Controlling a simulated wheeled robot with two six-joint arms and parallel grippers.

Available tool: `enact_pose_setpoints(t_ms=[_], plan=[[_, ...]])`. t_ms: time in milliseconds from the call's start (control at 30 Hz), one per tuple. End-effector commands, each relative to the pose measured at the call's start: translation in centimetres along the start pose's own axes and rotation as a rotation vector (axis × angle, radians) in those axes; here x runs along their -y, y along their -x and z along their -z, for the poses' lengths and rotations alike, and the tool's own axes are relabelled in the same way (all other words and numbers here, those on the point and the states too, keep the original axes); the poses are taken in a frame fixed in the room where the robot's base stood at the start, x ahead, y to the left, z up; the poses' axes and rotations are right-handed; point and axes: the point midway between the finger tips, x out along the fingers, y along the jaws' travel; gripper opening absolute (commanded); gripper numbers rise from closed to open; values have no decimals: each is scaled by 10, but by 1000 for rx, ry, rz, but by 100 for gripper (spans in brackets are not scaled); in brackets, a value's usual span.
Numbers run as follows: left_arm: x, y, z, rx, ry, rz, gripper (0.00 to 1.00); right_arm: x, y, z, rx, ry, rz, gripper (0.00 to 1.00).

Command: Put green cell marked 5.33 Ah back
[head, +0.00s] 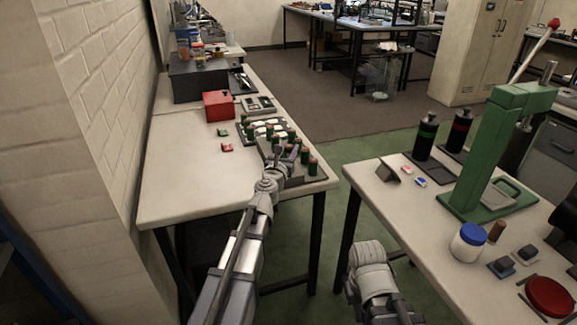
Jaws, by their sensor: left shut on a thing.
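Several small green cells with reddish tops stand in a dark rack (262,146) near the right edge of the left table. One green cell (313,167) stands at the rack's front right corner, and another (291,135) stands further back. Markings are too small to read, so I cannot tell which cell is 5.33 Ah. My left gripper (287,155) is over the front of the rack among the cells, shut on what looks like a green cell, mostly hidden by the gripper. My right arm ends (368,256) low between the two tables; its fingers cannot be made out.
A red box (218,106) and small red and green pieces (227,147) lie left of the rack. The right table (400,216) holds a green press (492,160), dark bottles (426,137) and a blue-lidded jar (468,242). The left table's front left is clear.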

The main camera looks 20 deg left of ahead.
Motion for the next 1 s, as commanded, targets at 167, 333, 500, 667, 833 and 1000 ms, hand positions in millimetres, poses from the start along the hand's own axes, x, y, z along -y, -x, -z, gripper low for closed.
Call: enact_pose_setpoints(t_ms=[167,333,500,667,833,1000], plan=[[0,0,9,0,0,0,0,1,-9,0,0,0,0,0],[0,0,31,0,0,0,0,3,-30,2,0,0,0,0],[0,0,38,0,0,0,0,4,-38,2,0,0,0,0],[0,0,36,0,0,0,0,3,-36,2,0,0,0,0],[0,0,40,0,0,0,0,4,-40,2,0,0,0,0],[0,0,39,0,0,0,58,4,-39,2,0,0,0,0]])
